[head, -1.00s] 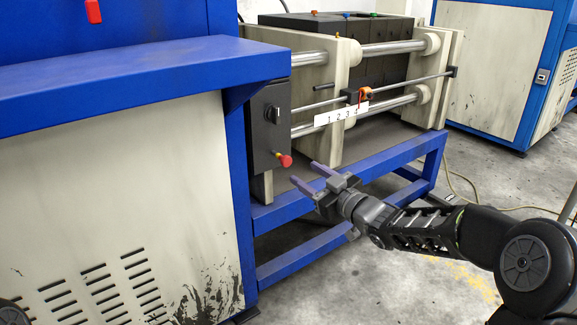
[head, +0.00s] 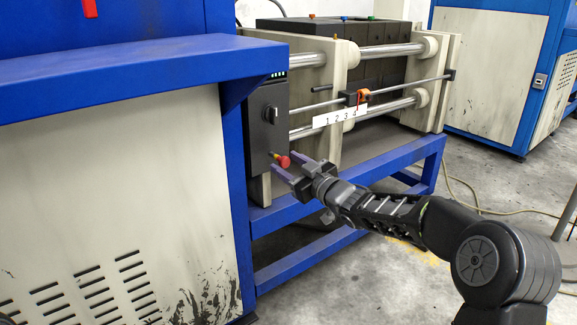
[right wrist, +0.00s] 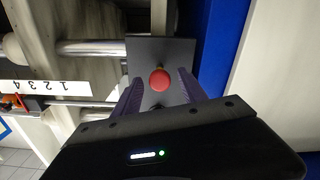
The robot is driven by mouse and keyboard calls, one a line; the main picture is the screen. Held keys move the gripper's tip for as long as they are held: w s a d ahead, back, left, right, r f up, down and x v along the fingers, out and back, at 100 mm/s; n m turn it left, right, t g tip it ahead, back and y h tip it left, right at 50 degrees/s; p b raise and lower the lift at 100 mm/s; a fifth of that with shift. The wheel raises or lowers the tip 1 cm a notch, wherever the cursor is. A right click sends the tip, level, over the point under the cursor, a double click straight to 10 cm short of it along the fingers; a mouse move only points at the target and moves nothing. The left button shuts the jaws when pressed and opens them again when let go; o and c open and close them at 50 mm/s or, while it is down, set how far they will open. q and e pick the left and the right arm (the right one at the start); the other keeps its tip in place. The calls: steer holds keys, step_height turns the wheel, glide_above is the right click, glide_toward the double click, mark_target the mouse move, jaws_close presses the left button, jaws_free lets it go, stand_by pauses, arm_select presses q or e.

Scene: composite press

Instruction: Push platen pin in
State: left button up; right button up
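A short dark pin (head: 322,88) stands out sideways from the cream platen (head: 336,70) of the press in the head view; I take it for the platen pin. My right gripper (head: 284,164) is below and left of it, apart from it. The gripper is open, its two purple fingers on either side of a red button (head: 283,161) on the black control box (head: 266,125). In the right wrist view the red button (right wrist: 160,80) shows between the spread fingers; whether they touch it I cannot tell. My left gripper is not in view.
A white strip numbered 1 to 4 (head: 340,117) and an orange lever (head: 363,96) sit on the front rail. Steel guide rods (head: 390,50) run across the press. A blue ledge (head: 130,85) juts out at left. The blue frame (head: 340,200) lies below.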

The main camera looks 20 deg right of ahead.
jaws_close()
stand_by(0.3)
stand_by(0.9)
